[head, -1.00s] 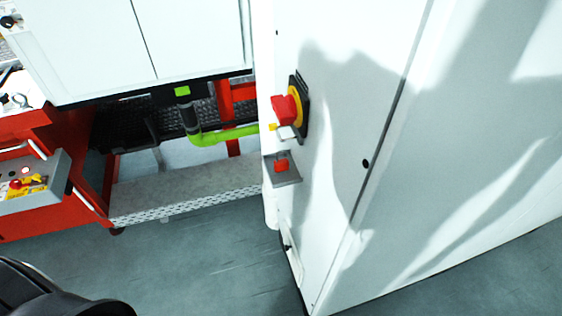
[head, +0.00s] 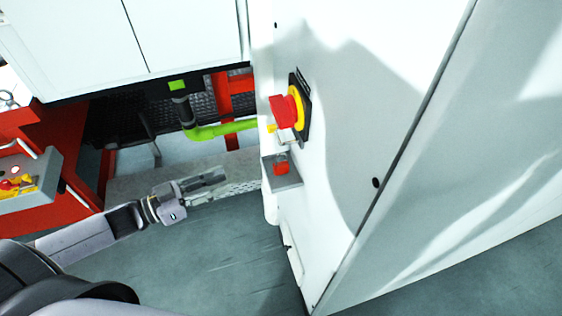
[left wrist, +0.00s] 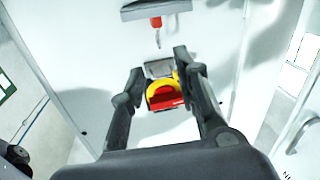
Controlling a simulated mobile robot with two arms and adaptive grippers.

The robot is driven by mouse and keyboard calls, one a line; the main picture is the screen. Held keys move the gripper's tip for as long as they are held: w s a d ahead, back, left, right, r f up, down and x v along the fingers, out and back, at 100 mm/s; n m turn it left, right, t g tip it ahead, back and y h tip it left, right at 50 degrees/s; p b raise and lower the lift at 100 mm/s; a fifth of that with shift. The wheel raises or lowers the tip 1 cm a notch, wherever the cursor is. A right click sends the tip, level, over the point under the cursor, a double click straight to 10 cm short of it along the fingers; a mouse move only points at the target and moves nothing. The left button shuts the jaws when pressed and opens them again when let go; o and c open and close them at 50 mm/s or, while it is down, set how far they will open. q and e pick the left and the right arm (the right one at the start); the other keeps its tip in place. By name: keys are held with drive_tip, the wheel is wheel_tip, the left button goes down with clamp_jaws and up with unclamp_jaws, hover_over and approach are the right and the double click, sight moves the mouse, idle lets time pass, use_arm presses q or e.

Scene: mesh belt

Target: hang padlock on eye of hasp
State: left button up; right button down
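A red padlock (head: 281,168) sits on a small grey shelf (head: 287,185) on the white cabinet's side. In the left wrist view, which is upside down, the padlock (left wrist: 155,22) shows at the top with a thin shackle-like part. Above the shelf is a red and yellow rotary switch (head: 287,108) on a dark plate. A small yellow and pale part just below the switch may be the hasp; its eye is too small to make out. My left gripper (head: 217,180) is left of the shelf, apart from it. Its fingers (left wrist: 160,72) are open and empty, framing the switch from a distance.
The white cabinet (head: 360,100) fills the right side. A green pipe (head: 215,131) and red frame stand behind, left of the switch. A control box (head: 25,180) is at the far left. The floor (head: 215,255) below my gripper is clear.

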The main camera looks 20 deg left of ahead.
sight(278, 155)
use_arm(q)
drive_tip(key=p+x, duration=0.1)
drive_tip(key=x, duration=0.7)
drive_tip(key=p+x, duration=0.1)
drive_tip(key=x, duration=0.3)
drive_tip(key=shift+s+r+p, duration=0.15)
drive_tip(key=shift+r+p, duration=0.15)
drive_tip(key=w+d+p, duration=0.1)
drive_tip(key=w+d+r+p, duration=0.1)
drive_tip(key=w+d, duration=0.1)
drive_tip(key=shift+d+r, duration=0.25)
drive_tip(key=shift+w+d+f+p, duration=0.15)
drive_tip(key=shift+w+d+p, duration=0.15)
drive_tip(key=shift+d, duration=0.05)
drive_tip(key=c, duration=0.7)
